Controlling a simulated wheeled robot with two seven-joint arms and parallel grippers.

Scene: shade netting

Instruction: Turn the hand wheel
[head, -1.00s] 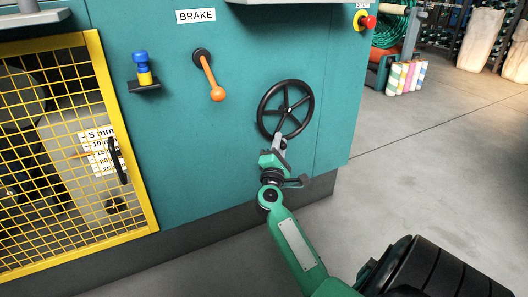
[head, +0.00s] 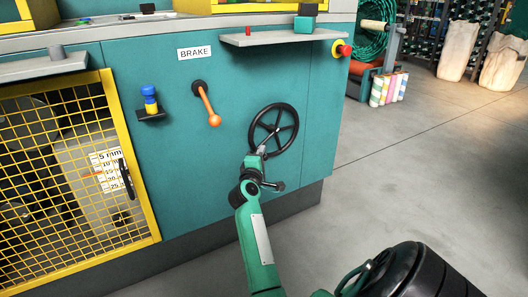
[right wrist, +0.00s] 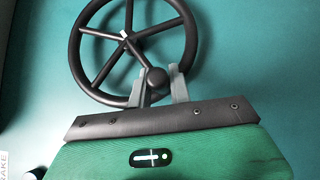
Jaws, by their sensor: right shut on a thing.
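The black hand wheel (head: 273,130), with several spokes, stands upright on the teal machine front in the head view. It fills the top of the right wrist view (right wrist: 124,36). Its round dark handle knob (right wrist: 157,78) sits at the lower rim there. My right gripper (head: 261,153) reaches up to the lower left part of the wheel. Its two grey fingers (right wrist: 160,84) stand on either side of the knob and are shut on it. In the head view the gripper hides the knob. My left gripper is not in view.
An orange brake lever (head: 208,105) is left of the wheel. A grey shelf (head: 275,38) juts out above it, with a red emergency button (head: 345,50) at its right. A yellow mesh guard (head: 60,165) is at the left.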

